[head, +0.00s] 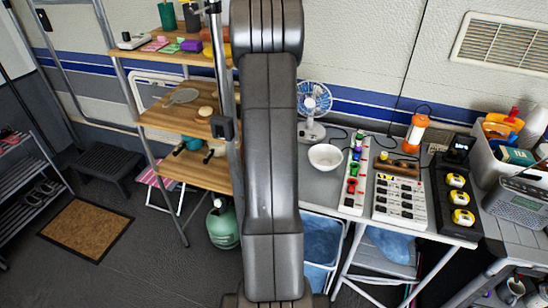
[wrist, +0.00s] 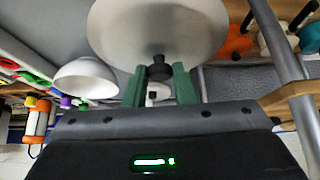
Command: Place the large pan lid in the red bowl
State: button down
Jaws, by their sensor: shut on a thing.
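The large pan lid (wrist: 150,25) is a wide grey disc at the top of the wrist view, seen from its knob side. My gripper (wrist: 158,73) has its green fingers shut on the lid's dark knob. In the head view my arm hides the gripper and lid. An orange-red round thing (wrist: 236,43) shows by the shelf, right of the lid in the wrist view; I cannot tell whether it is the red bowl. No clear red bowl shows in the head view.
A white bowl (head: 325,156) stands on the table beside a fan (head: 312,103); it also shows in the wrist view (wrist: 85,78). Switch boxes (head: 400,202) and yellow tape measures (head: 458,198) fill the table's right. A wooden shelf rack (head: 170,118) with a metal post stands left.

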jog(key=c, duration=1.2)
grip_release()
jog(key=shift+r+p, duration=0.4)
jog(key=shift+p, duration=0.25)
jog(key=p+v, duration=0.3)
jog(key=v, duration=0.9)
jog(key=shift+p, duration=0.3)
jog(key=shift+f, duration=0.1)
